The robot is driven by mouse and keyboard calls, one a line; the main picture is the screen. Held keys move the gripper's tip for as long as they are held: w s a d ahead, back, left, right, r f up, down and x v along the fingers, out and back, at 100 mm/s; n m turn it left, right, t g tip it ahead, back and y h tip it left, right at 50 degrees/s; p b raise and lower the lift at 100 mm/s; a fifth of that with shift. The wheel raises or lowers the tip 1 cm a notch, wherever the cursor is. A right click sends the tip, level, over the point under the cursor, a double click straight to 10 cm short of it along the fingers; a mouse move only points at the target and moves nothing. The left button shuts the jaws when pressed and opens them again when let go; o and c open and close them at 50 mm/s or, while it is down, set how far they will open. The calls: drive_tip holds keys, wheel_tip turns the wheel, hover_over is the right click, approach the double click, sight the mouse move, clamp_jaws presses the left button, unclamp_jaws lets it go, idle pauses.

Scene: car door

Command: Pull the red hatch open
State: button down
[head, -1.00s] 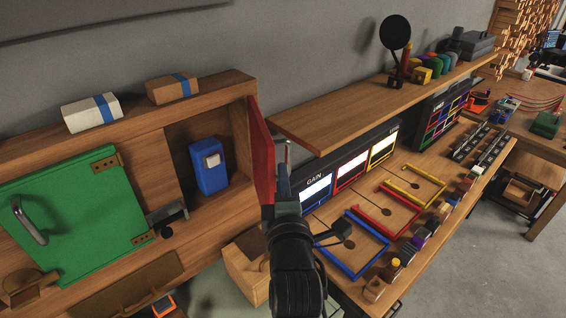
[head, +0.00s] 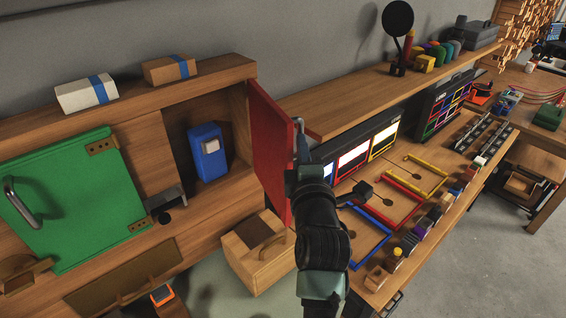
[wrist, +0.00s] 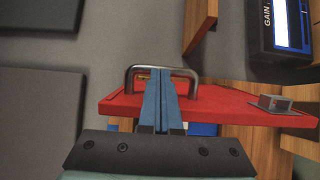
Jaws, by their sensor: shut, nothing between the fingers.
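The red hatch (head: 270,145) stands swung outward from the right end of the wooden cabinet, hinged at its left edge. Its opening shows beside it. In the wrist view the red hatch (wrist: 225,106) spans the middle, with a metal bar handle (wrist: 184,72) on it. My gripper (head: 300,138) is at the hatch's outer edge. In the wrist view my gripper (wrist: 159,74) has its blue fingers pressed together, overlapping the middle of the handle. I cannot tell whether they touch the bar or sit behind it. Nothing shows between the fingers.
A green door (head: 75,200) is on the cabinet's left. A blue box (head: 208,155) stands inside the open compartment. A shelf (head: 345,105) and a workbench with coloured frames (head: 415,185) lie close on the right.

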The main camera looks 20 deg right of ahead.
drive_tip(key=shift+w+d+b, duration=0.25)
drive_tip(key=shift+d+b, duration=0.45)
drive_tip(key=shift+d, duration=0.05)
drive_tip(key=shift+w+d+b, duration=0.2)
drive_tip(key=shift+d+b, duration=0.55)
drive_tip(key=shift+d, duration=0.05)
drive_tip(key=shift+w+d+b, duration=0.25)
drive_tip(key=shift+d+b, duration=0.45)
drive_tip(key=shift+d, duration=0.05)
